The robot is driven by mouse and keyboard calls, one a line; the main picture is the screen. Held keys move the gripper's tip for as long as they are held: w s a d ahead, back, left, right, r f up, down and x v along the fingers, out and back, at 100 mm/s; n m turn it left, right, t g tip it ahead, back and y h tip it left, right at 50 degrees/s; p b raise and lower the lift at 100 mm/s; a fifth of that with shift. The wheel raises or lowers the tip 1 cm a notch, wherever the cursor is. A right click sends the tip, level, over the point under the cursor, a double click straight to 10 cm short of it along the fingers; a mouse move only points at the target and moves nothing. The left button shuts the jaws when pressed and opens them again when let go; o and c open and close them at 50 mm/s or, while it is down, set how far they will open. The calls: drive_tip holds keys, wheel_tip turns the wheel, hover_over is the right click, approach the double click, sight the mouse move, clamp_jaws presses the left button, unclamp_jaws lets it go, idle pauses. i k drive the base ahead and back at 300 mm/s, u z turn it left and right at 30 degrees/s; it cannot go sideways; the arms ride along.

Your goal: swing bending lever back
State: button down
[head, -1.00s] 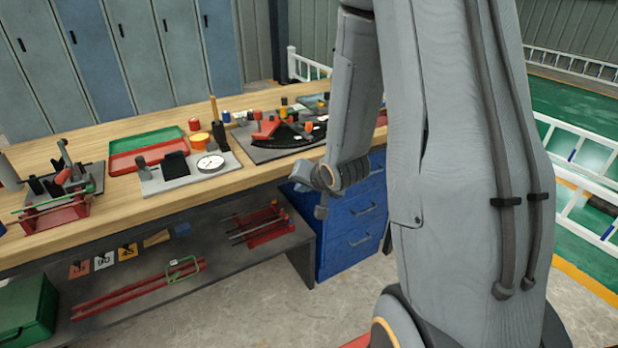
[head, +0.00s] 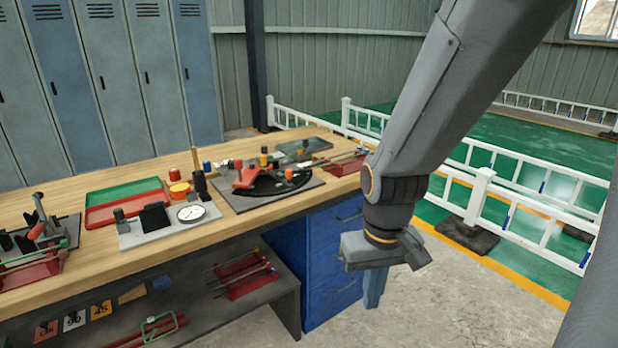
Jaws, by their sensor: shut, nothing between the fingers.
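The bending station is a grey base plate (head: 228,202) with a black arc-shaped plate (head: 284,186) on the workbench. A red lever part (head: 245,177) lies across its left side, with black and orange-topped posts around it. My gripper (head: 373,297) is shut and empty, pointing down in front of the bench, to the right of and nearer than the bending station. It is apart from the lever. Which end of the red part is the lever's grip is too small to tell.
The wooden bench (head: 100,248) also holds a dial gauge plate (head: 170,228), a green tray (head: 125,193), a red tray (head: 128,209) and a red rod holder (head: 345,167) at right. Blue drawers (head: 325,265) stand under it. White fences (head: 480,190) stand at right; nearby floor is clear.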

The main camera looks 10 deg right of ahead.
sight(245, 179)
drive_tip(key=z, duration=0.35)
drive_tip(key=i, duration=1.05)
drive_tip(key=u, duration=0.65)
